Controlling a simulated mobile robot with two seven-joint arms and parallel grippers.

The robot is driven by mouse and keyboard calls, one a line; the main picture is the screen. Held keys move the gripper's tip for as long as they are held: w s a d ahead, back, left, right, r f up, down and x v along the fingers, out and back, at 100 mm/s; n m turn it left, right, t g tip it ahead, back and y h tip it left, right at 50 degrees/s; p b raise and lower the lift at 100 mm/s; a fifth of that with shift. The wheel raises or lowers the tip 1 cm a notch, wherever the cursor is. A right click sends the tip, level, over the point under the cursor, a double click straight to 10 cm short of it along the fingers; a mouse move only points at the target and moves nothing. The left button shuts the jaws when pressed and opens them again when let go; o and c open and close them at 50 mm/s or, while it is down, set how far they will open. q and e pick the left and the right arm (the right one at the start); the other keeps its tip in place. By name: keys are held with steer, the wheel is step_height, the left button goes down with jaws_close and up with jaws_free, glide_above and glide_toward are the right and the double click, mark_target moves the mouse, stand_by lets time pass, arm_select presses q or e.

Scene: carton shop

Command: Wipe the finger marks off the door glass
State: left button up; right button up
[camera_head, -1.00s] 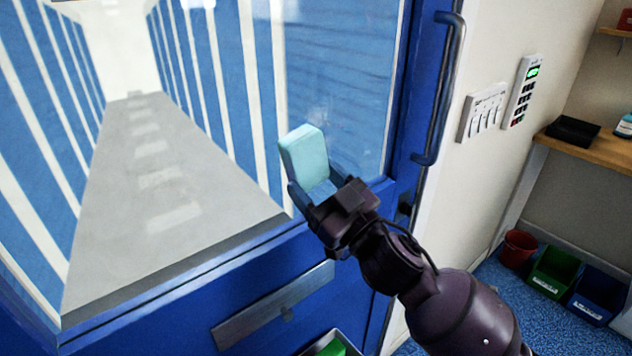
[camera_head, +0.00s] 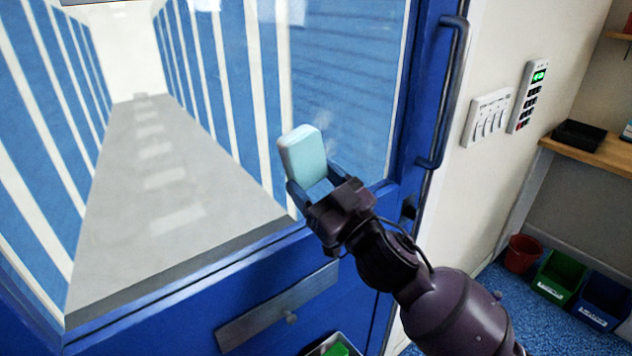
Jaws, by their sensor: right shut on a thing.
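The door glass (camera_head: 345,70) fills the upper part of a blue door (camera_head: 240,300), with a striped corridor seen through it. Faint whitish marks (camera_head: 345,125) show on the glass just right of the sponge. My right gripper (camera_head: 312,190) is shut on a pale blue sponge (camera_head: 303,155) and holds it upright in front of the lower right part of the glass. I cannot tell whether the sponge touches the glass. My left gripper is not in view.
A dark vertical handle (camera_head: 447,95) stands out at the door's right edge. Switches (camera_head: 488,117) and a keypad (camera_head: 528,97) are on the wall. A shelf (camera_head: 595,152), red bucket (camera_head: 522,253) and green bin (camera_head: 560,275) are at right. A tray with something green (camera_head: 337,348) is below.

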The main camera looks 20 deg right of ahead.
steer(key=shift+w+a, duration=0.1)
steer(key=shift+w, duration=0.05)
steer(key=shift+w+d, duration=0.2)
steer(key=shift+d, duration=0.45)
steer(key=shift+w+d, duration=0.2)
steer(key=shift+d, duration=0.4)
steer(key=shift+w+d, duration=0.3)
steer(key=shift+d, duration=0.55)
